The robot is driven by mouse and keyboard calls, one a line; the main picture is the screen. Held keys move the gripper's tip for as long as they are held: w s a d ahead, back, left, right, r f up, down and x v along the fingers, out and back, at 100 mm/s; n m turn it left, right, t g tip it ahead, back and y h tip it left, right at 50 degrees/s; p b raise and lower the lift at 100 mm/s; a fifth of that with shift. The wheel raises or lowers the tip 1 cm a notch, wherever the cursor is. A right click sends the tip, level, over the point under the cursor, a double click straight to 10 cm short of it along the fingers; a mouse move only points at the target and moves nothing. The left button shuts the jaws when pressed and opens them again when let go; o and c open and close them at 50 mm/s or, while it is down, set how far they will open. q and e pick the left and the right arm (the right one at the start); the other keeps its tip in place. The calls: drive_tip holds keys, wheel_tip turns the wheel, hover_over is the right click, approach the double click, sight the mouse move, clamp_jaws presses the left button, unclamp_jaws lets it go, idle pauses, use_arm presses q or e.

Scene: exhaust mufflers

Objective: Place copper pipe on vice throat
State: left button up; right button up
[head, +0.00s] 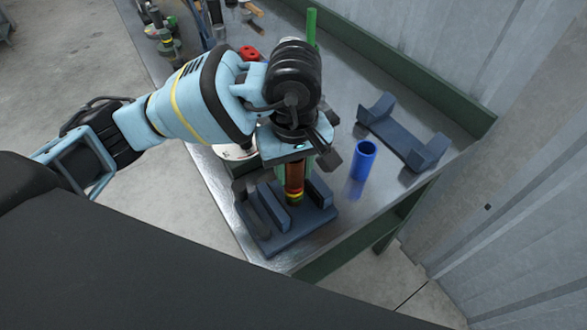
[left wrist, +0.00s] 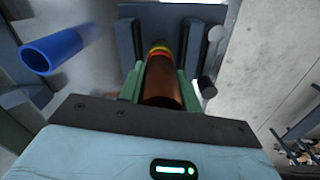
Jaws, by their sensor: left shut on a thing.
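The copper pipe (head: 294,182) has red and yellow bands at its lower end. My left gripper (head: 294,170) is shut on it and holds it roughly upright, pointing down. In the left wrist view the pipe (left wrist: 162,85) lies between the green fingers. The dark blue vice (head: 264,240) sits at the near end of the bench. The banded end is between the vice's upright plates in the head view; I cannot tell whether it touches the vice. The vice (left wrist: 127,42) also shows beyond the pipe in the left wrist view. My right gripper is not in view.
A blue tube (head: 363,160) stands on the metal bench (head: 345,222), right of the vice. A dark blue bracket with two raised ends (head: 405,137) lies behind it. A green rod (head: 312,27) and a red part (head: 249,53) are further back. The bench edge is close to the vice.

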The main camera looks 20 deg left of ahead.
use_arm(q)
drive_tip(key=shift+f, duration=0.35)
drive_tip(key=shift+f, duration=0.2)
drive_tip(key=o, duration=1.1)
drive_tip(key=shift+c, duration=0.2)
wheel_tip(320, 180, up, 12)
drive_tip(key=shift+r, duration=0.2)
